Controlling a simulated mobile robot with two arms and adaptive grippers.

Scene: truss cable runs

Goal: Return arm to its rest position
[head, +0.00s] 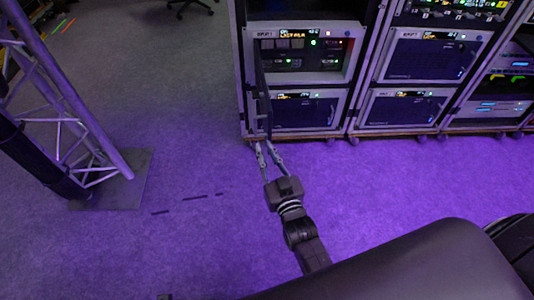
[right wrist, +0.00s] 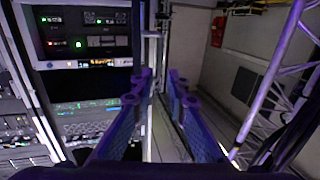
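My right arm reaches up from the bottom of the head view, and its gripper (head: 266,148) points at the lower left of the equipment racks. In the right wrist view its two fingers (right wrist: 157,88) stand apart, with nothing held between them. Behind the gap is a rack's edge and the floor. A dark upright strip (head: 262,85) shows just beyond the fingertips in the head view; I cannot tell whether they touch it. My left gripper is in neither view.
Wheeled equipment racks (head: 348,75) with lit panels stand along the top right. A metal truss (head: 75,95) with a thick black tube (head: 38,160) stands on a flat base plate (head: 122,185) at left. The carpet between is mostly clear, with short dark marks (head: 195,197).

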